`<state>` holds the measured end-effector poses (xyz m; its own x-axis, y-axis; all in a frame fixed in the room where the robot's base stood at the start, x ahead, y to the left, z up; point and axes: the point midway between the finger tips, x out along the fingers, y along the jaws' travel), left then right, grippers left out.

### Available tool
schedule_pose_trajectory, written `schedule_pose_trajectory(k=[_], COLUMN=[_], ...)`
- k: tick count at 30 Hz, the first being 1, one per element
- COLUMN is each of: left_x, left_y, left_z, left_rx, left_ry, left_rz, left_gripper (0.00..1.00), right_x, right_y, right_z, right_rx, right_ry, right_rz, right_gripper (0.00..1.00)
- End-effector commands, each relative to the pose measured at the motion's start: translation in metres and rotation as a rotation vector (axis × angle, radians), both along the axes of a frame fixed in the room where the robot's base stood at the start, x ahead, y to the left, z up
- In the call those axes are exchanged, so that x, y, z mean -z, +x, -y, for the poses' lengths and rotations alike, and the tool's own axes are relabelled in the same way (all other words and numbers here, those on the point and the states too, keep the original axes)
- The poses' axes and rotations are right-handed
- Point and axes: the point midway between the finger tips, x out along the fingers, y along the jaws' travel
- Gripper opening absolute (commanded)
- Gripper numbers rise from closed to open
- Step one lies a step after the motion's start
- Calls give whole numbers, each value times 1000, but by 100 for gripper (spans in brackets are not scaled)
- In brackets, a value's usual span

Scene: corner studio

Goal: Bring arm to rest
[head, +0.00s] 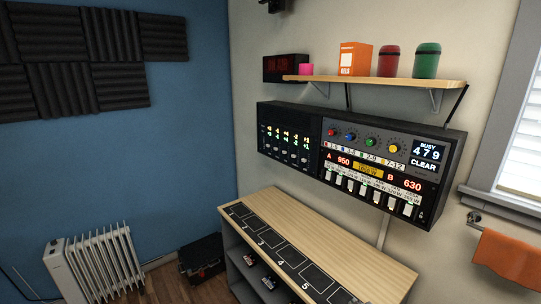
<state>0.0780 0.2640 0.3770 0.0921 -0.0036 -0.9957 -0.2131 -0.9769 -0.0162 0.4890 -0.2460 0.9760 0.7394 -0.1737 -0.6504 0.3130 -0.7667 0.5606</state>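Neither of my grippers nor my arms shows in the head view. No object is named by the task apart from the arm. A wooden-topped bench (355,258) stands against the wall, with a dark strip of numbered squares (278,250) along its front edge. Above it, a black wall panel (385,165) carries coloured knobs, white sliders and lit displays. A second dark panel (287,134) with sliders adjoins it on the left.
A shelf (400,82) above the panels holds a pink item (306,69), an orange box (354,59), a red canister (388,62) and a green canister (427,61). A white radiator (95,265) and a dark case (202,260) stand on the floor. An orange towel (508,258) hangs right.

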Motion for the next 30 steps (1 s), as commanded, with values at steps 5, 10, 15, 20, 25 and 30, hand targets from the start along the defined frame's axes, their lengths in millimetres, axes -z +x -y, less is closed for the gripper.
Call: schedule_pose_trajectory(k=[5, 10, 15, 20, 25, 30], left_x=[0, 0, 0, 0, 0, 0], left_y=[0, 0, 0, 0, 0, 0], left_z=[0, 0, 0, 0, 0, 0], left_rx=[0, 0, 0, 0, 0, 0], left_ry=[0, 0, 0, 0, 0, 0], left_rz=[0, 0, 0, 0, 0, 0], left_gripper=[40, 40, 40, 40, 40, 40], right_x=[34, 51, 60, 65, 69, 82], right_y=[-56, -94, -120, -141, -160, -160], right_z=[-5, -11, -15, -19, -22, -24], right_rx=[110, 189, 241, 281, 318, 328], right_ry=[178, 283, 349, 394, 435, 442], right_rz=[-168, -283, -360, -420, -476, -491], right_gripper=[0, 0, 0, 0, 0, 0])
